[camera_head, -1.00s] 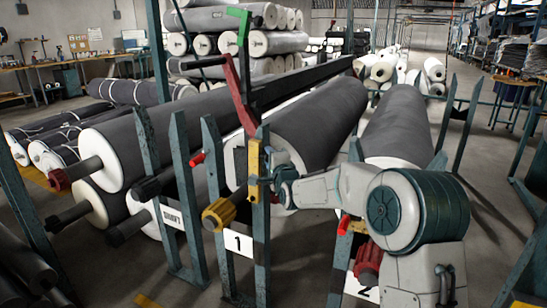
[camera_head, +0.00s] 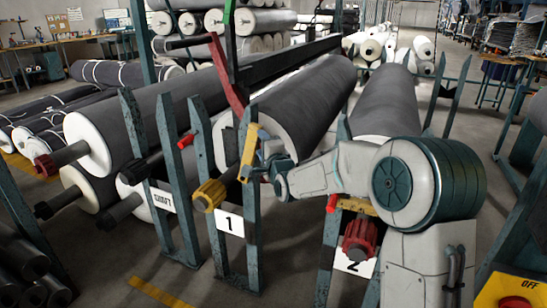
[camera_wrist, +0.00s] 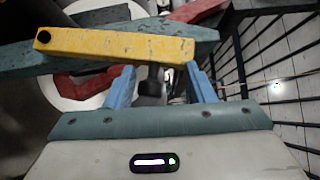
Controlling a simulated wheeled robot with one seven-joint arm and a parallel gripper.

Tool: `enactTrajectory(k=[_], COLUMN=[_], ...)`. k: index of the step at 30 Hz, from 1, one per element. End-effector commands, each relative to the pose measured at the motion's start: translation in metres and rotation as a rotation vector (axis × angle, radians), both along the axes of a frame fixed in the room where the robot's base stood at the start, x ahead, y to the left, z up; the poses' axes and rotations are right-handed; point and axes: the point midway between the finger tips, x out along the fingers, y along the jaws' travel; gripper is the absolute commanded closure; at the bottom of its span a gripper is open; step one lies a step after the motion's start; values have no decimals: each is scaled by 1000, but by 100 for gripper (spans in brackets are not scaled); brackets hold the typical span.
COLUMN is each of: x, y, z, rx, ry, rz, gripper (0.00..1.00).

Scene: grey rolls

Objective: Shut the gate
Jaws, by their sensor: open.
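The yellow gate bar (camera_head: 249,152) stands steeply tilted on the teal post of stand 1, its top leaning right. In the wrist view the scuffed yellow bar (camera_wrist: 115,46) crosses just beyond my fingers. My gripper (camera_head: 264,173) is at the bar's lower right side in the head view. In the wrist view my gripper (camera_wrist: 162,85) is open, with one blue finger on each side of a dark knob (camera_wrist: 152,80) by the bar. I cannot tell whether the fingers touch the bar. The yellow-ended roll shaft (camera_head: 208,194) sits at stand 1, left of the bar.
A large grey roll (camera_head: 300,105) lies behind stand 1. Stand 2 has a level yellow bar (camera_head: 357,206) above a red-ended shaft (camera_head: 359,240). A long red lever (camera_head: 226,78) rises above stand 1. A yellow OFF box (camera_head: 510,292) is at lower right.

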Motion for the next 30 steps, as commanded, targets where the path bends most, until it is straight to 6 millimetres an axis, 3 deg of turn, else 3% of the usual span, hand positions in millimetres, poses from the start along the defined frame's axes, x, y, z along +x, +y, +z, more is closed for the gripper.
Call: enactTrajectory(k=[9, 15, 30], x=[-51, -72, -79], y=[-29, -38, -41], z=[0, -2, -1], rx=[-3, -1, -8], ry=[-1, 0, 1], rz=[-7, -6, -7], gripper=[51, 51, 51])
